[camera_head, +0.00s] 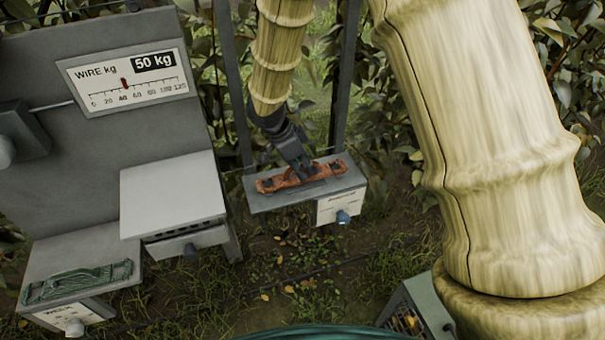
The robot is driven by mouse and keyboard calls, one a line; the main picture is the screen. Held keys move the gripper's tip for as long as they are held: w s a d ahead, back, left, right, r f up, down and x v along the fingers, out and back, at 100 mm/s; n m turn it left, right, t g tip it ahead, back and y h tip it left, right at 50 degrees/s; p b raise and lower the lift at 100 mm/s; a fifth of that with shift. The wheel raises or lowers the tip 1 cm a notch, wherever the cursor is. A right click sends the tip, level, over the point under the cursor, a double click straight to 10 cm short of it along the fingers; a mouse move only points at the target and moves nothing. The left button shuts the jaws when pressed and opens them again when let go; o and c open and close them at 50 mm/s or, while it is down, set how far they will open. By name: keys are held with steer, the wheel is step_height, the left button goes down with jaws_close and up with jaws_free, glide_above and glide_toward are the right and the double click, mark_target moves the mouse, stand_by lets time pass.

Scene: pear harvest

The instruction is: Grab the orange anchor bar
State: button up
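The orange anchor bar (273,184) lies flat on top of a small grey box (263,202) with a white label and a blue knob, near the middle of the head view. My gripper (304,172) points down at the middle of the bar, its fingertips at or touching it. The gripper covers part of the bar's centre. The fingers are small and dark here, so I cannot tell whether they are open or closed on the bar.
A wire gauge panel (180,120) reading 50 kg stands at left. Below it are a light grey box (170,190) and a lower box (75,255) bearing a green bar (78,282). Grey posts (345,75) rise behind the bar's box. A greenish crate (425,300) sits lower right.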

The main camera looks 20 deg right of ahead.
jaws_close()
steer(key=shift+r, duration=0.1)
